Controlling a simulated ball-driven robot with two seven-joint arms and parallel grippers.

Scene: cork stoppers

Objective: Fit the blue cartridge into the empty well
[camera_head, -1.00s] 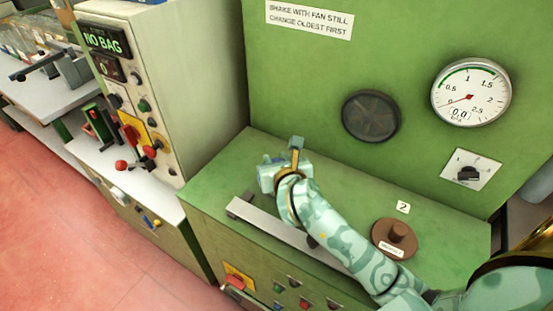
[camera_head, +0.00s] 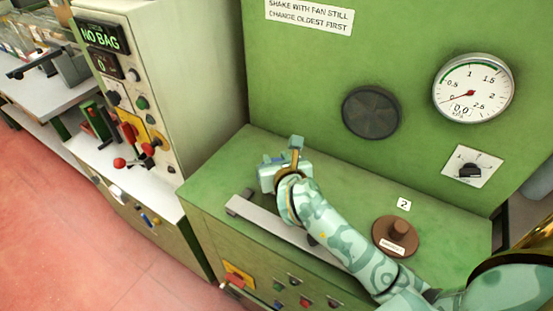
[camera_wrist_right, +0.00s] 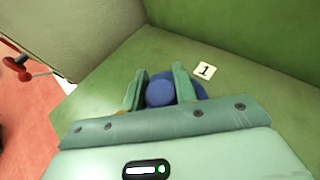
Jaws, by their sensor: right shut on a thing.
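The blue cartridge (camera_wrist_right: 160,94) shows in the right wrist view as a round blue knob with a wider blue flange behind it. My right gripper (camera_wrist_right: 160,82) is shut on the knob, with one finger on each side. A tag marked 1 (camera_wrist_right: 204,70) lies just beyond the cartridge. In the head view, my right gripper (camera_head: 270,174) is over the left part of the green bench top, and the cartridge is hidden by it. I cannot tell whether the cartridge sits in a well or above one. My left gripper is not in view.
A brown knobbed cartridge (camera_head: 395,240) sits by tag 2 (camera_head: 404,204), right of my forearm. A grey bar (camera_head: 265,220) runs along the bench front. The green back panel carries a dark round vent (camera_head: 371,112) and a gauge (camera_head: 473,88). A control cabinet (camera_head: 170,80) stands left.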

